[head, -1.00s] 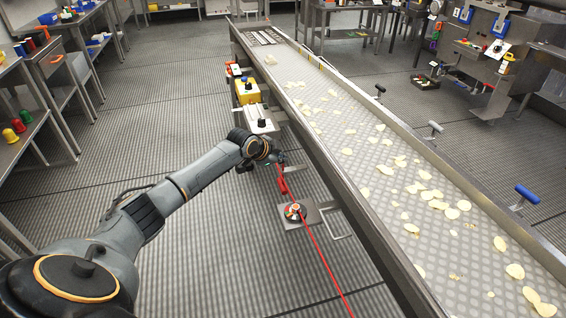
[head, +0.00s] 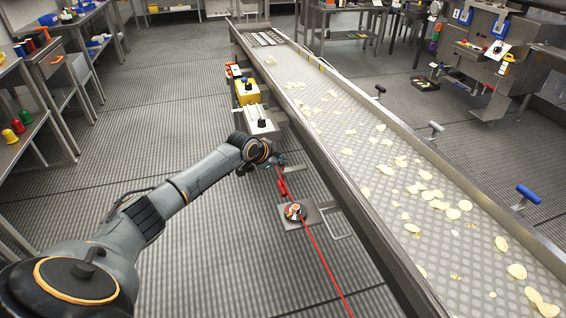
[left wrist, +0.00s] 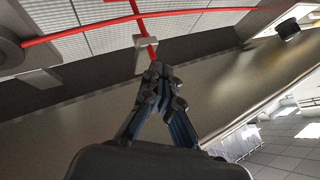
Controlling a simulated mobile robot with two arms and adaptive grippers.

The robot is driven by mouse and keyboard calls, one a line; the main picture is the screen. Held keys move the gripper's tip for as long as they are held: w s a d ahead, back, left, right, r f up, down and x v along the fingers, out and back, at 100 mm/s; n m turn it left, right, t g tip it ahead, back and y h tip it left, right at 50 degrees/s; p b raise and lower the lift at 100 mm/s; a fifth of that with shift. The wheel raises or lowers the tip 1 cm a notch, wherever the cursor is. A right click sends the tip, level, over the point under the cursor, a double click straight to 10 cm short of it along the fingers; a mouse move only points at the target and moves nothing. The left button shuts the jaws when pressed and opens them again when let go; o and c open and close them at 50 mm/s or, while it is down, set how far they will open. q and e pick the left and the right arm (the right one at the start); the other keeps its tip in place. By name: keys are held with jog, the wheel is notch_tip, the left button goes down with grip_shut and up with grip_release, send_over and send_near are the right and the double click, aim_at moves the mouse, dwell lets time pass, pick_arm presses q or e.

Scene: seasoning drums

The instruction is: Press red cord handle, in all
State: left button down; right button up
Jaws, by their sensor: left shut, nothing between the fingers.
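The red cord (head: 322,258) runs along the conveyor's left side in the head view, with a thicker red part, which looks like the handle (head: 283,187), near its far end. In the left wrist view the red cord (left wrist: 85,29) crosses the top, and a short red piece drops to a small grey block (left wrist: 146,41). My left gripper (head: 277,161) is just beyond the red part in the head view. In the left wrist view the gripper (left wrist: 158,72) is shut and empty, its tips just below the grey block. I cannot tell whether they touch. My right gripper is out of view.
The conveyor (head: 345,135) carries scattered chips and runs along the right of my arm. A red and white button unit (head: 294,211) sits on a metal bracket by its side. A yellow box (head: 247,92) is farther along. The floor to the left is clear.

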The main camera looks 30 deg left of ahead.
pick_arm(q)
jog(key=shift+s+f+b, duration=0.15)
jog(key=shift+f+b, duration=0.35)
jog(key=shift+f, duration=0.5)
jog(key=shift+r, duration=0.1)
dwell(0.5)
jog(key=shift+r+p, duration=2.05)
jog(key=shift+r, duration=0.3)
jog(key=shift+w+r, duration=0.1)
jog(key=shift+w, duration=0.1)
notch_tip(320, 180, up, 5)
jog(key=p, duration=0.4)
